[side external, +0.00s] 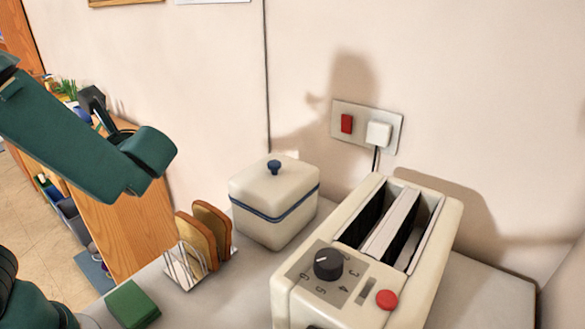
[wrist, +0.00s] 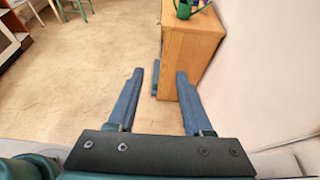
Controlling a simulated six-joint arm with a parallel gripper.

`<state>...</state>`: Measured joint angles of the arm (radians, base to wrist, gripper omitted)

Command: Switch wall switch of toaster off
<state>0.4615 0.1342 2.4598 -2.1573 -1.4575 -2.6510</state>
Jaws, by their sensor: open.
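The wall switch (side external: 346,123) is a small red rocker on the left of a pale socket plate (side external: 389,115), on the wall behind the toaster. Its tilt is too small to tell. A white plug (side external: 379,134) sits to its right, with a dark cord running down behind the toaster. The cream toaster (side external: 425,285) stands on the counter with two empty-looking slots, a black dial and a red button. My gripper (wrist: 158,71) is open and empty in the wrist view, facing the floor and a wooden cabinet. The switch is not in that view.
A cream lidded box (side external: 272,205) stands left of the toaster, below the switch. A toast rack (side external: 186,266) with bread slices and a green block (side external: 132,303) lie further left. A wooden cabinet (wrist: 183,60) stands beyond the counter. The wall around the switch is clear.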

